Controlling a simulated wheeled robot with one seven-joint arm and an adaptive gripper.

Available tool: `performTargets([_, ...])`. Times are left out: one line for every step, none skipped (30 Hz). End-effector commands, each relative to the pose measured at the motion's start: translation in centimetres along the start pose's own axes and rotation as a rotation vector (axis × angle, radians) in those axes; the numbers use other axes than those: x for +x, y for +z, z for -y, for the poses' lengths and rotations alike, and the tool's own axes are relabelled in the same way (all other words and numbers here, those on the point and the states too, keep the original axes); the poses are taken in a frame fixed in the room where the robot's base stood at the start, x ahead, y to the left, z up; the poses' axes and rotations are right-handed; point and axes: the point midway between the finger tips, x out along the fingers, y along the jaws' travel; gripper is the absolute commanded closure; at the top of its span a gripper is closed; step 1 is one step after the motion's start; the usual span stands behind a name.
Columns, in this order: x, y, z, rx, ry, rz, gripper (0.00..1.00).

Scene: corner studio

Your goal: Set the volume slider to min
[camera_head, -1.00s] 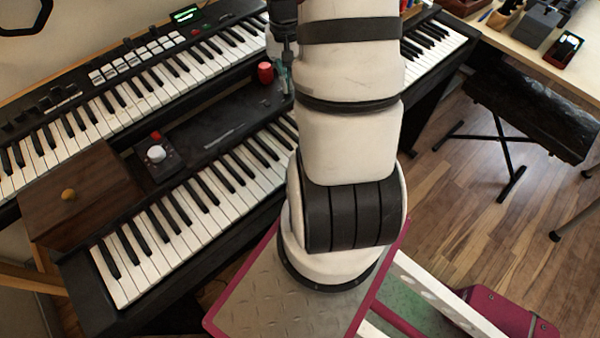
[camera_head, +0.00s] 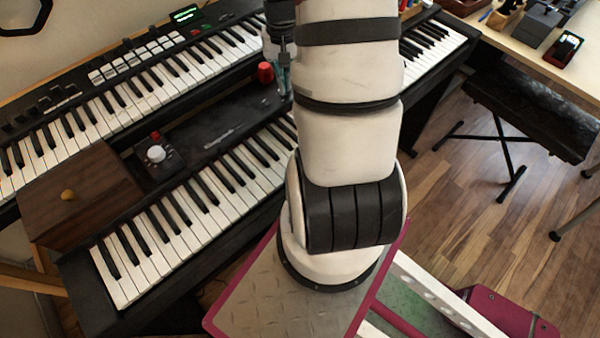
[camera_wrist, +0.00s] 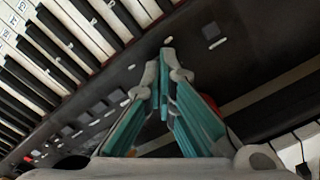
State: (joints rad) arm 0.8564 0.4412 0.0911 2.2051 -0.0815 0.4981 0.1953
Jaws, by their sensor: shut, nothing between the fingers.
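My gripper shows in the wrist view (camera_wrist: 164,62), with teal fingers closed together at the tips and nothing between them. The tips are over or against a dark panel (camera_wrist: 140,72). A small pale piece (camera_wrist: 168,41) is just beyond the tips, and a small grey cap (camera_wrist: 211,31) with a white mark lies further right. I cannot tell which of these, if any, is the volume slider, or whether the tips touch it. In the head view, a teal finger (camera_head: 284,82) shows beside my arm, just right of a red cylinder (camera_head: 265,72); the tips' contact point is hidden.
The lower keyboard (camera_head: 215,140) carries a small box with a white knob (camera_head: 156,153) and a wooden box (camera_head: 80,195). An upper keyboard (camera_head: 130,65) stands behind.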

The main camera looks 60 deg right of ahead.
Motion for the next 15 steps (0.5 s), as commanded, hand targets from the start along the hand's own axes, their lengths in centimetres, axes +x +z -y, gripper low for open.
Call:
performTargets([0.02, 0.06, 0.07, 0.000, 0.000, 0.000, 1.00])
performTargets([0.02, 0.08, 0.10, 0.000, 0.000, 0.000, 1.00])
performTargets([0.02, 0.11, 0.13, 0.000, 0.000, 0.000, 1.00])
performTargets([0.02, 0.13, 0.16, -0.001, 0.000, 0.001, 1.00])
performTargets([0.02, 0.15, 0.18, -0.001, 0.000, 0.000, 1.00])
performTargets([0.02, 0.18, 0.22, -0.001, 0.000, 0.001, 1.00])
performTargets([0.02, 0.20, 0.25, -0.001, 0.000, 0.001, 1.00])
performTargets([0.02, 0.22, 0.28, -0.001, 0.000, 0.001, 1.00])
performTargets([0.02, 0.25, 0.31, -0.001, 0.000, 0.001, 1.00])
performTargets([0.02, 0.27, 0.34, -0.001, 0.000, 0.001, 1.00])
performTargets([0.02, 0.29, 0.37, -0.001, 0.000, 0.001, 1.00])
performTargets([0.02, 0.32, 0.40, -0.001, 0.000, 0.001, 1.00])
performTargets([0.02, 0.34, 0.43, -0.001, 0.000, 0.001, 1.00])
performTargets([0.02, 0.36, 0.46, -0.001, 0.000, 0.001, 1.00])
performTargets([0.02, 0.38, 0.49, -0.001, 0.000, 0.001, 1.00])
